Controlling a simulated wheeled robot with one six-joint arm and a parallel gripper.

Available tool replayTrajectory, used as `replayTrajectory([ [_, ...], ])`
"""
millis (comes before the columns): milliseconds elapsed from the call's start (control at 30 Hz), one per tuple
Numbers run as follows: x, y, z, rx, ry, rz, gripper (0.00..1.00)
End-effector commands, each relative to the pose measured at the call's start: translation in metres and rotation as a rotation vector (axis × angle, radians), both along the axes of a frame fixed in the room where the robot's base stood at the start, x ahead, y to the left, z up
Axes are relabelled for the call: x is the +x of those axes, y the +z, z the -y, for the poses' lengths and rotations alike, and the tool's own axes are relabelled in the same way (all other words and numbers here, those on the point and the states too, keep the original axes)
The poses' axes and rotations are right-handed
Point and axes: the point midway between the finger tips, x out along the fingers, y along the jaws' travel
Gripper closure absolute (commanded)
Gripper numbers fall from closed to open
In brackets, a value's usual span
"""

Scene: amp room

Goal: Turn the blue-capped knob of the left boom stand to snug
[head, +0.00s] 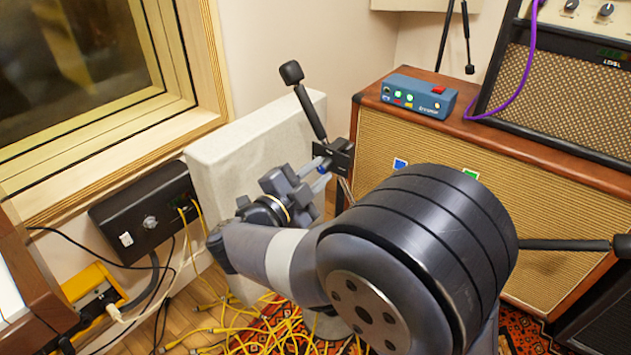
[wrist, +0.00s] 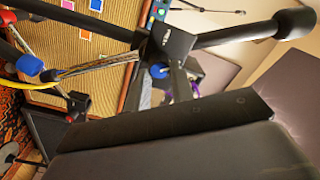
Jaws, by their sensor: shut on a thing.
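The left boom stand's black clutch block (head: 341,154) stands just beyond my gripper in the head view, with its boom (head: 310,112) slanting up left to a black counterweight (head: 291,72). The block (wrist: 166,42) and counterweight (wrist: 295,22) also show in the wrist view. The blue-capped knob (wrist: 159,71) sits on the near side of the block, and a bit of its blue shows in the head view. My gripper (head: 324,167) is shut on this knob, a finger on either side in the wrist view. Part of the knob is hidden by the fingers.
Another stand's blue knob (wrist: 28,64) is at the left of the wrist view. A tan-grilled amp cabinet (head: 408,140) with a blue box (head: 419,95) stands behind. A pale panel (head: 258,150) is at left. Yellow cables (head: 245,330) litter the floor.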

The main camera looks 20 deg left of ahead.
Motion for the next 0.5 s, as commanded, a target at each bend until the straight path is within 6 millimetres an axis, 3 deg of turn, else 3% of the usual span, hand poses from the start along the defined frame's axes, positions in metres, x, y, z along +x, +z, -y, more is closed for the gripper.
replayTrajectory([
  [500, -0.0004, -0.0043, 0.0003, 0.417, 0.0, 0.171, 1.0],
])
